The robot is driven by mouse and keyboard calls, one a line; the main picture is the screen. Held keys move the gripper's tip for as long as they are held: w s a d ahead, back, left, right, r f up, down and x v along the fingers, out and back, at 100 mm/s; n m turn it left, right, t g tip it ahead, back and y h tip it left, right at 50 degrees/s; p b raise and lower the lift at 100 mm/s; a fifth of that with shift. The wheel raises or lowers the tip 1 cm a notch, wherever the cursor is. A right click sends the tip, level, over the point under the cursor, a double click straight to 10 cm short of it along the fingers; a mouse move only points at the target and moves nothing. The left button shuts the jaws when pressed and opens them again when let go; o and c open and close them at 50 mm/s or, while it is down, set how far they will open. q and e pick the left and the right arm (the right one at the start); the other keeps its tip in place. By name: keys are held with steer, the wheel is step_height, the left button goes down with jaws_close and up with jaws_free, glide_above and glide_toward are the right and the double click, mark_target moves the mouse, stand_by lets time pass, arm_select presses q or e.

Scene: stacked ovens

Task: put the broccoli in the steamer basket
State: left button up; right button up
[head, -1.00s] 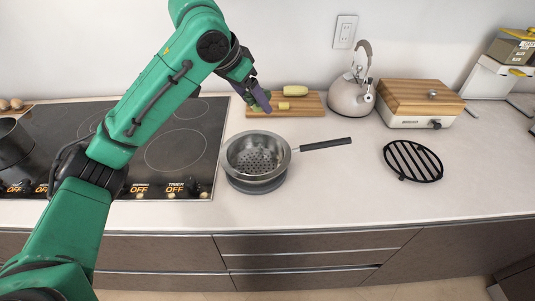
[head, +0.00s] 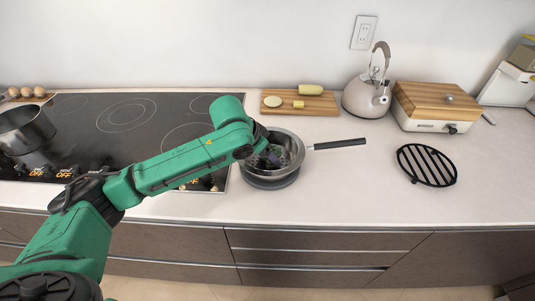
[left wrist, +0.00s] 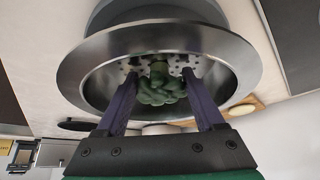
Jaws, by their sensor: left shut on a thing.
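The steamer basket (head: 293,143) is a round metal pan with a perforated bottom and a black handle. It stands on the counter, right of the cooktop. My left gripper (head: 272,158) reaches down into it from the left. In the left wrist view my left gripper (left wrist: 162,92) has its two purple fingers on either side of the green broccoli (left wrist: 161,88), shut on it. The broccoli is inside the basket's rim (left wrist: 75,72), near the perforated bottom; I cannot tell whether it touches it. My right gripper is not in view.
A cutting board (head: 325,104) with cut vegetables lies behind the basket. A kettle (head: 366,97) and a wooden-topped box (head: 437,100) stand at the back right. A black trivet (head: 427,165) lies on the right. A dark pot (head: 25,130) stands on the cooktop (head: 130,125).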

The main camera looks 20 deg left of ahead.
arm_select(q)
steer(key=o, duration=1.3)
steer(key=shift+o, duration=0.2)
steer(key=v, duration=1.2)
steer(key=shift+s, duration=0.1)
